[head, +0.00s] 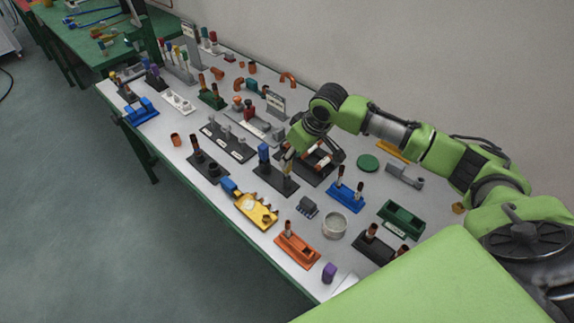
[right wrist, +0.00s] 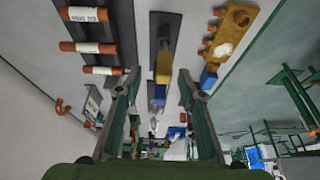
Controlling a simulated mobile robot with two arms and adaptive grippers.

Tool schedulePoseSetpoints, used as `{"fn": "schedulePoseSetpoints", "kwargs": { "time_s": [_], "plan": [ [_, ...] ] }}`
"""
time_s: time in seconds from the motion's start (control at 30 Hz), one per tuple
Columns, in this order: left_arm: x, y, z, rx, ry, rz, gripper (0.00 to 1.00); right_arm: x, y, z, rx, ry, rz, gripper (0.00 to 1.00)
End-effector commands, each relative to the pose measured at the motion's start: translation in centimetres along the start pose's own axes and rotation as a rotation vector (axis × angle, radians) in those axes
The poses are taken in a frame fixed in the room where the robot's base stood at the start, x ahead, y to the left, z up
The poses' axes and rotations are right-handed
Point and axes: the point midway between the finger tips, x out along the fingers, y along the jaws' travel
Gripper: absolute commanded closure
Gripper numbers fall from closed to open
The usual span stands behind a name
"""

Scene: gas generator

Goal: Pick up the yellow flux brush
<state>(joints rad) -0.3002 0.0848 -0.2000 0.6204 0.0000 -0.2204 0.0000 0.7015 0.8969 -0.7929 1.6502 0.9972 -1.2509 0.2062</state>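The yellow flux brush, which I take to be the yellow block-like piece (right wrist: 163,68), stands in a narrow dark holder (head: 268,180) beside a blue piece (head: 263,155). In the head view my right gripper covers most of the brush. My right gripper (head: 288,152) is low over the right end of this holder. In the right wrist view its two fingers (right wrist: 158,82) are spread apart, with the yellow and blue pieces in the gap between them. No contact with the brush can be made out. My left gripper is not in view.
A black rack with copper tubes (head: 318,160) stands close on the right of the gripper. A yellow fixture (head: 256,210) and a blue stand (head: 346,196) are nearby. The white table (head: 225,225) is crowded, with small gaps. A wall runs behind it.

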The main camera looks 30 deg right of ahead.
Motion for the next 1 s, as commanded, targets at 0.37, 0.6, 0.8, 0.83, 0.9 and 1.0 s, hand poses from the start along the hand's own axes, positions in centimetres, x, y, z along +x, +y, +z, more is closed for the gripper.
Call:
{"fn": "schedulePoseSetpoints", "kwargs": {
  "time_s": [0.37, 0.6, 0.8, 0.83, 0.9, 1.0],
  "plan": [
    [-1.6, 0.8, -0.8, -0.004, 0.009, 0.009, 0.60, 4.2, -0.5, -0.1, -0.001, -0.001, 0.000, 0.64],
    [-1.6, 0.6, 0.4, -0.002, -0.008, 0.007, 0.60, 4.2, -0.5, -0.1, -0.001, -0.001, -0.001, 0.77],
    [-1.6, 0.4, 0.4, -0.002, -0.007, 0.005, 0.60, 4.2, -0.5, -0.1, -0.001, -0.001, -0.001, 0.99],
    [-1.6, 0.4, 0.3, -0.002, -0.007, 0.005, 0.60, 4.2, -0.5, -0.1, -0.001, 0.000, -0.001, 0.99],
    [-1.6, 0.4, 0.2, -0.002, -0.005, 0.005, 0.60, 4.2, -0.5, -0.1, -0.001, 0.000, -0.001, 0.99],
    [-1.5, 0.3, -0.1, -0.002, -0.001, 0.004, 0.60, 4.2, -0.5, -0.1, -0.001, 0.000, -0.001, 0.99]
  ]
}}
